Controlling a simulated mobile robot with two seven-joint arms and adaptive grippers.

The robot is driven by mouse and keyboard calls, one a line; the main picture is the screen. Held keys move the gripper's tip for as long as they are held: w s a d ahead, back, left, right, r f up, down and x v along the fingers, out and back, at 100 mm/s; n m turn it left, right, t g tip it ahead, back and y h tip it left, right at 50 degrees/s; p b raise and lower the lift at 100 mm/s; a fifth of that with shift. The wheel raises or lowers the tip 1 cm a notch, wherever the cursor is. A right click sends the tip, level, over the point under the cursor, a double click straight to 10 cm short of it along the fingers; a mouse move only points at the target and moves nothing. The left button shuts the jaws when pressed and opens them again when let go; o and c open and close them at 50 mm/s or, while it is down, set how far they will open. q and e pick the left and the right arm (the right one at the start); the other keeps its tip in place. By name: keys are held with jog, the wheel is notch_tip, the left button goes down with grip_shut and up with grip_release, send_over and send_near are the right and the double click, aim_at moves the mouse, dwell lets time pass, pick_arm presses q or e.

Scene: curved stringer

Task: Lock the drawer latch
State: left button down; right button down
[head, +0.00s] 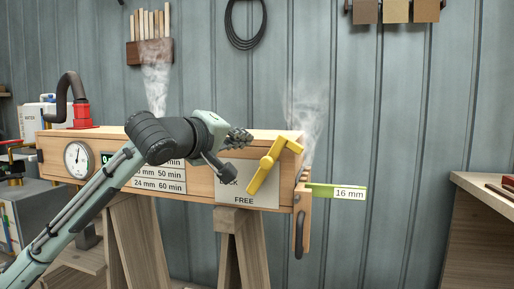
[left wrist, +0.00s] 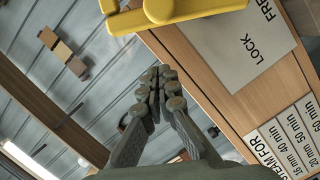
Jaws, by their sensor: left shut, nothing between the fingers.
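The yellow latch handle (head: 267,165) is mounted on the front of the long wooden steam box (head: 200,188), near its right end. It slants from upper right to lower left, its lower end close above the word FREE on a pale plate (head: 227,197). In the left wrist view the yellow handle (left wrist: 180,10) crosses the top edge, with LOCK and FREE on the plate (left wrist: 232,40). My left gripper (head: 243,135) is just left of the handle and apart from it. In the wrist view its fingers (left wrist: 158,80) are together and empty. My right gripper is not in view.
A small hinged door (head: 302,215) with a dark handle is at the box's right end, beside a green 16 mm tag (head: 337,191). Steam rises there. Wooden trestles (head: 140,240) hold the box. A bench (head: 485,215) stands at the right.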

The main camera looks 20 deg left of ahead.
pick_arm(q)
jog(key=shift+s+d+f, duration=0.1)
jog(key=shift+d+f, duration=0.4)
jog(key=shift+d, duration=0.4)
jog(key=shift+s+d+f, duration=0.1)
jog(key=shift+d+f, duration=0.35)
jog(key=shift+d, duration=0.4)
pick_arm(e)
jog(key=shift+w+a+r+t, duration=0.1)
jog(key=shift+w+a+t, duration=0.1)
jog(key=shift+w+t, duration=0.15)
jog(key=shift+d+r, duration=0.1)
